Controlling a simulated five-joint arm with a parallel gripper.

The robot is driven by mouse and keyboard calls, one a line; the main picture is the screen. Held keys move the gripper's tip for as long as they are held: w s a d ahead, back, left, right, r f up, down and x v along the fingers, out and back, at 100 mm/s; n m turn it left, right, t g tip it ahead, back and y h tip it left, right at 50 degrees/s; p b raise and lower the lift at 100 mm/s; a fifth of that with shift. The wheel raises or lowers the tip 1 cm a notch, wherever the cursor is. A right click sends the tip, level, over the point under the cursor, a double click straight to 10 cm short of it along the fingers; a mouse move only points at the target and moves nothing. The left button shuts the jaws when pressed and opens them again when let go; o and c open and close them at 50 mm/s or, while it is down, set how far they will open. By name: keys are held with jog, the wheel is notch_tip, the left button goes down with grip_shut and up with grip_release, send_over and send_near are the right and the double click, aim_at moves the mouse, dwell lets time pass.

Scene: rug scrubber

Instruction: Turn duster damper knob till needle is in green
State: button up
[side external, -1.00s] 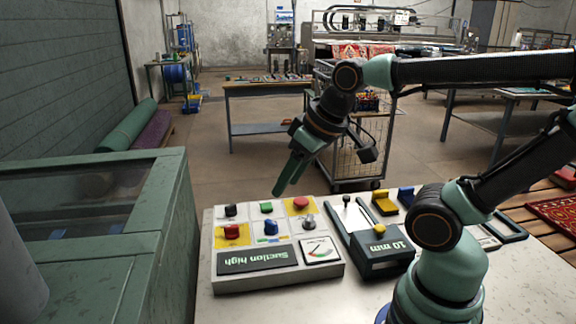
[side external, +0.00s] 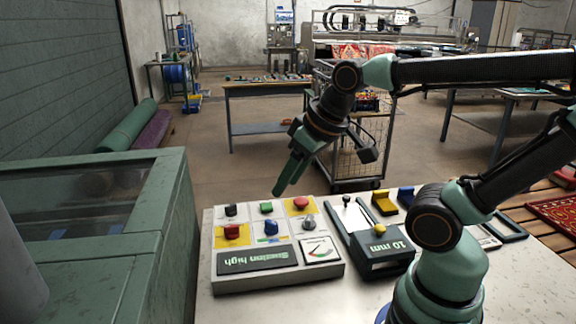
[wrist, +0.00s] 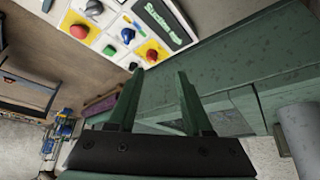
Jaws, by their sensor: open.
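The control box (side external: 224,278) stands on the pale table, with several knobs and buttons. A grey knob (side external: 309,223) sits at its right, behind a small white gauge (side external: 318,250) with red and green marks; the needle's exact position is too small to read. A blue knob (side external: 271,228) is left of the grey one. Labels are unreadable, so I cannot tell which knob is the damper's. My gripper (side external: 283,188) is open and empty, above the box's back edge, apart from it. In the wrist view my fingers (wrist: 160,72) are spread; the grey knob (wrist: 93,7) is at upper left.
A red button (side external: 300,203), green button (side external: 266,207), black knob (side external: 231,210) and red knob (side external: 231,231) crowd the box. A display (side external: 257,261) reads "Suction high", upside down. A grey device (side external: 380,252) marked "10 mm" stands right. A green cabinet (side external: 150,200) is left.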

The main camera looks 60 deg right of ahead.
jog(key=m+g, duration=0.6)
jog(key=m, duration=0.8)
send_over(309, 217)
notch_tip(309, 217, down, 7)
notch_tip(309, 217, down, 12)
grip_shut()
